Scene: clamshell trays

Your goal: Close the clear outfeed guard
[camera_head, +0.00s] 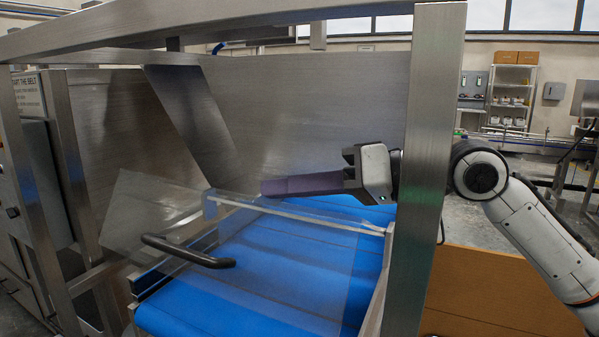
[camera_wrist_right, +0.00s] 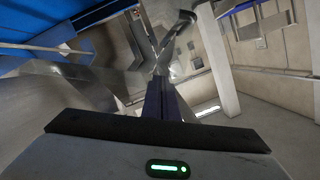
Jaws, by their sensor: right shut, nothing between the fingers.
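The clear outfeed guard (camera_head: 275,265) is a see-through panel hanging tilted over the blue belt (camera_head: 195,308) in the head view. A black bar handle (camera_head: 188,252) is fixed on its left part. A pale strip runs along the panel's far side. My right gripper (camera_head: 264,188) reaches in from the right behind the steel post. Its purple fingers are shut and empty, pointing left just above the guard's far edge; whether they touch it I cannot tell. In the right wrist view the shut fingers (camera_wrist_right: 158,100) show at the middle. My left gripper is out of view.
A thick steel post (camera_head: 425,170) stands in front of my right arm. A slanted steel plate (camera_head: 190,110) and steel back walls enclose the belt. A brown box (camera_head: 490,295) is low at the right. Shelves (camera_head: 512,95) stand far behind.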

